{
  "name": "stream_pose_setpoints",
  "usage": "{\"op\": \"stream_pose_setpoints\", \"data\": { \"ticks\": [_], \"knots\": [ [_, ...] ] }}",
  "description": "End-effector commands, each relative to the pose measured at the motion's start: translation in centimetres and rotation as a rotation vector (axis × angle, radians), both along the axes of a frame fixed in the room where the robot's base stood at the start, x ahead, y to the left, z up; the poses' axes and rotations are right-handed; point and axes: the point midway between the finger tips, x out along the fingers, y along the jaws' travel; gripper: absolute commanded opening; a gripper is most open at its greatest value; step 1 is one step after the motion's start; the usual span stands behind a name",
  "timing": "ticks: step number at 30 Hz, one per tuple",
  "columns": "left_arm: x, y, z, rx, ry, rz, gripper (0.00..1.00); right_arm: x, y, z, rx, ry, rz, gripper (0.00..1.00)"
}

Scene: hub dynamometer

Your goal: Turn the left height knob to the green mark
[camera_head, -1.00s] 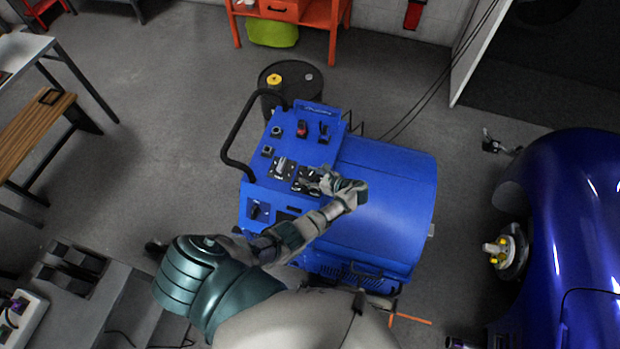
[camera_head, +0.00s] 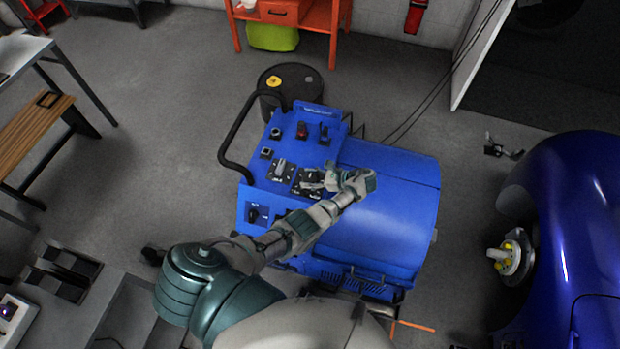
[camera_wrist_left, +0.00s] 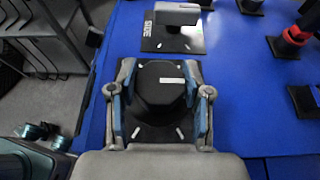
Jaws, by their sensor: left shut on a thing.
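My left gripper (camera_head: 314,182) reaches over the control panel (camera_head: 258,191) of the blue machine. In the left wrist view the gripper (camera_wrist_left: 160,88) has one finger on each side of a black knob (camera_wrist_left: 160,90) and is shut on it. The knob has a short white line (camera_wrist_left: 171,81) on its top, pointing right there. White marks surround it on a black plate (camera_wrist_left: 158,133). A second knob (camera_wrist_left: 176,14), with a grey bar, stands on its own marked plate; the head view also shows it (camera_head: 282,168). My right gripper is not in view.
A red switch (camera_head: 302,130) and other black controls stand farther up the panel. A black handrail (camera_head: 229,140) curves along the panel's left side. A blue rounded cover (camera_head: 390,205) lies right of the panel. A blue car (camera_head: 590,230) is at far right.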

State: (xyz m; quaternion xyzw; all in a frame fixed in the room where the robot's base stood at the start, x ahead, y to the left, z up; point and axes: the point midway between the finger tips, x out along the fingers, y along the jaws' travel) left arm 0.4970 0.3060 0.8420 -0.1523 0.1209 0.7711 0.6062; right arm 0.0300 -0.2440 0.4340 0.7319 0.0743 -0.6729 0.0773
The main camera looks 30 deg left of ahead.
Motion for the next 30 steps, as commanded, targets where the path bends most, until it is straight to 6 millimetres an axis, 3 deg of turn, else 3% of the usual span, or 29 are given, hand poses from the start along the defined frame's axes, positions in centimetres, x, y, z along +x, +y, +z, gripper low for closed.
{"op": "stream_pose_setpoints", "data": {
  "ticks": [2,3,6,17,25,30],
  "knots": [
    [0.4,0.1,0.4,0.005,-0.011,-0.004,0.14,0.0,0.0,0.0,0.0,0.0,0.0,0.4],
    [0.4,0.1,0.4,0.005,-0.011,-0.004,0.57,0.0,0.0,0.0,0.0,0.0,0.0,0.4],
    [0.3,0.1,0.4,0.004,-0.009,-0.003,0.75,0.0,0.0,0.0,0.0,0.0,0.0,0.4],
    [0.3,-0.5,0.3,0.0,-0.004,-0.004,0.75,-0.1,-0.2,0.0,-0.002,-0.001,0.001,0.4],
    [1.5,-4.8,2.1,0.001,-0.004,-0.005,0.75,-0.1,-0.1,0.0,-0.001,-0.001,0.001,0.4],
    [1.9,-6.3,2.7,0.003,-0.003,-0.003,0.75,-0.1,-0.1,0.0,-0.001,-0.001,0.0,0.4]
  ]
}}
